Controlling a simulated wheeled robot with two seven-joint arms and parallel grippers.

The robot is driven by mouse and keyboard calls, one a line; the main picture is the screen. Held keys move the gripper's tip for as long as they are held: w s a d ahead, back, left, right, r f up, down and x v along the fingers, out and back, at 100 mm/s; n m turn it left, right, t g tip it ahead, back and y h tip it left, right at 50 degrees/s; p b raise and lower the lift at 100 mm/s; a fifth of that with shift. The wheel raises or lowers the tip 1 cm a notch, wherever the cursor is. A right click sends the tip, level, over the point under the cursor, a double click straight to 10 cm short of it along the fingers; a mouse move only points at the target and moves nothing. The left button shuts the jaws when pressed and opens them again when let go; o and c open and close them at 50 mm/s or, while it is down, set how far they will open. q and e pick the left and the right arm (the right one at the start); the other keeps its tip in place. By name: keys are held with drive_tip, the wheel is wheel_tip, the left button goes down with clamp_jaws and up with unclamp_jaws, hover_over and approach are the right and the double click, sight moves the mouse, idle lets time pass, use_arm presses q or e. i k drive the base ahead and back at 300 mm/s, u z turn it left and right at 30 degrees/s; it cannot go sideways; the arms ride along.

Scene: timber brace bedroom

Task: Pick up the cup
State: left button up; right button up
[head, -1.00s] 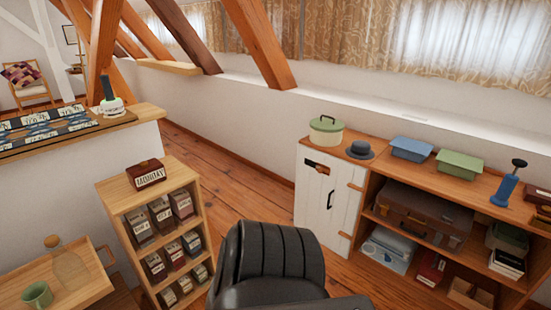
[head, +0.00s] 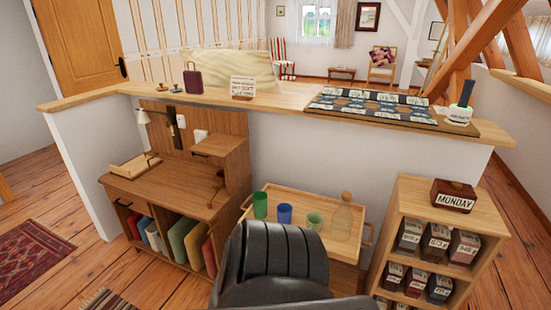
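Three cups stand on a wooden tray (head: 292,192) in the lower middle of the head view: a dark green cup (head: 260,204), a blue cup (head: 285,214) and a pale green cup (head: 314,222). I cannot tell which one the task means. Neither of my grippers is in view.
A clear bottle with a stopper (head: 342,221) stands right of the cups. A wooden desk (head: 135,185) is left, a shelf unit of labelled boxes (head: 480,206) right. A white half wall (head: 330,155) rises behind. Floor is open at far left.

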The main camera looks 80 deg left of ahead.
sight(315, 220)
drive_tip(key=u, duration=2.75)
drive_tip(key=k, duration=0.55)
drive_tip(key=u, duration=1.25)
drive_tip(key=i, duration=1.5)
drive_tip(key=z, duration=0.7)
